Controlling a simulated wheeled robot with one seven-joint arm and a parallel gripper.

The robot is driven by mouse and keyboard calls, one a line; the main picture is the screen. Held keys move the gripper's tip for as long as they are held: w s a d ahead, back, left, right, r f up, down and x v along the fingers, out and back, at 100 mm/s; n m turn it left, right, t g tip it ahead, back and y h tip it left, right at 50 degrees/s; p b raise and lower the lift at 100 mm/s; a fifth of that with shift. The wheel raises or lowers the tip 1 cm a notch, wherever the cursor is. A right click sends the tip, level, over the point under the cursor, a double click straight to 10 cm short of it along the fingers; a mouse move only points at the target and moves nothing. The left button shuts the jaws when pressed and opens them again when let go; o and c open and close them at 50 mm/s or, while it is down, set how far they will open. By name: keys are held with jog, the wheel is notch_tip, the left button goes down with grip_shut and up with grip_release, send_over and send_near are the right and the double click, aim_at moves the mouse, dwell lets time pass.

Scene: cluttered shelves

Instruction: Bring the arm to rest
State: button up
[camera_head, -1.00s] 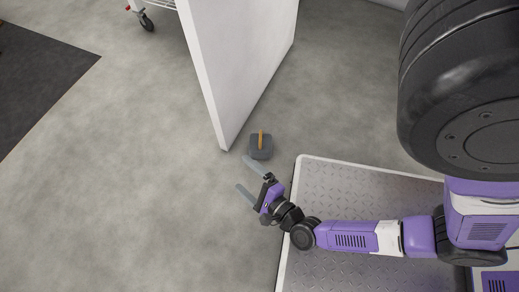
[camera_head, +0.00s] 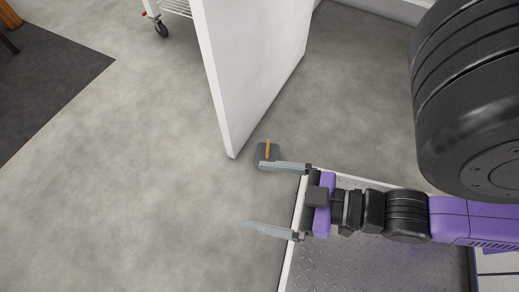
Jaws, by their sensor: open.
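My gripper (camera_head: 258,195) is in the head view, pointing left, with its two long grey fingers spread wide apart and nothing between them. My purple and black arm (camera_head: 395,213) stretches in from the right, over my metal base plate. The upper finger overlaps in the picture the lower edge of a small dark grey object with an orange strip (camera_head: 267,151) on or near the floor. I cannot tell whether the finger touches it.
A white upright panel (camera_head: 255,75) stands just above the gripper in the picture. A wheeled cart (camera_head: 165,12) is at the top left, and a dark mat (camera_head: 45,75) lies at the left. The grey floor (camera_head: 130,210) left of the gripper is clear.

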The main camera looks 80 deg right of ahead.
notch_tip(320, 180, up, 37)
jog(key=p, duration=3.7)
